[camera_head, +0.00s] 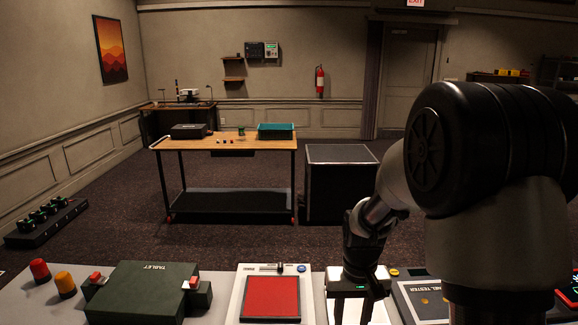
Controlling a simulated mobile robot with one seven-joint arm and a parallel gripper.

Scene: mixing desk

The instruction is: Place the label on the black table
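My gripper (354,314) points down over the near grey desk, right of the red pad. Its finger ends run to the bottom edge of the picture, so I cannot tell its opening or whether it holds anything. I cannot make out a label for certain. A black box-like table (341,190) with a grey top stands on the carpet beyond the desk, well away from my gripper. Its top looks bare, and my arm stands close to its right side in the picture.
The near desk (220,282) carries a dark green tablet case (147,291), a red pad device (271,297), a panel tester (424,299) and red and orange knobs. A wooden-topped cart (226,143) with a teal tray (276,131) stands left of the black table. Carpet lies between.

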